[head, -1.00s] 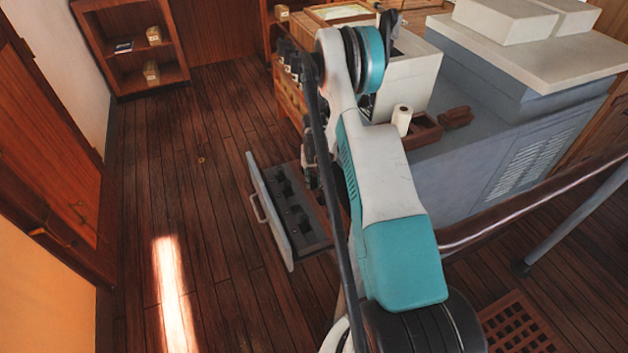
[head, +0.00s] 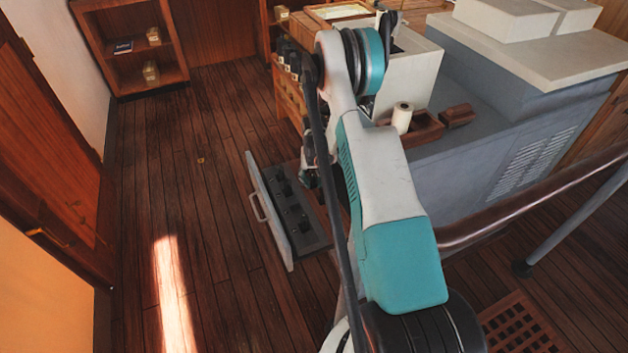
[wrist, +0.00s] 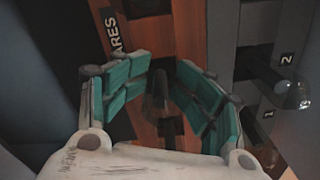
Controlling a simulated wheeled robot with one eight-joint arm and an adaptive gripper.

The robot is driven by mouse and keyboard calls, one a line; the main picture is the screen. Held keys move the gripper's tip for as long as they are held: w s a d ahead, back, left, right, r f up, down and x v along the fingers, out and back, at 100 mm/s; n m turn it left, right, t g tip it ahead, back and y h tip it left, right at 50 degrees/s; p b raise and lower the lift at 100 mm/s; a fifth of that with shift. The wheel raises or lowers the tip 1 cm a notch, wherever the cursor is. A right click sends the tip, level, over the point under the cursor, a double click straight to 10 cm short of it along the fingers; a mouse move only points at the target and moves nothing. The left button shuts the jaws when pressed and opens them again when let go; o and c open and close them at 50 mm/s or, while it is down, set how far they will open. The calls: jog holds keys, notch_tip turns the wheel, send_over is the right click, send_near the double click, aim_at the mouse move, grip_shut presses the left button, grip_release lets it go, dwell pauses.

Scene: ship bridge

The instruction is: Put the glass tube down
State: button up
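A dark, cylindrical glass tube (wrist: 157,92) shows between the fingers of my gripper (wrist: 164,68) in the wrist view, over a reddish-brown wooden strip (wrist: 137,40). My gripper's teal fingers are spread, one on each side of the tube, with gaps visible. I cannot tell whether the tube rests fully on the wood. Part of a label (wrist: 117,35) reading "ARES" is left of the strip. In the head view my arm hides most of the gripper, which is at the open drawer (head: 264,206).
Another dark tube (wrist: 292,94) with a shiny end lies to the right in the wrist view, near a label "2" (wrist: 286,59).

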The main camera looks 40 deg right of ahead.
jog(key=shift+r, duration=0.15)
dwell(0.4)
jog(key=shift+w+r+p, duration=0.1)
jog(key=shift+r+p, duration=0.45)
jog(key=shift+p, duration=0.25)
notch_tip(320, 180, up, 12)
jog(key=p, duration=0.3)
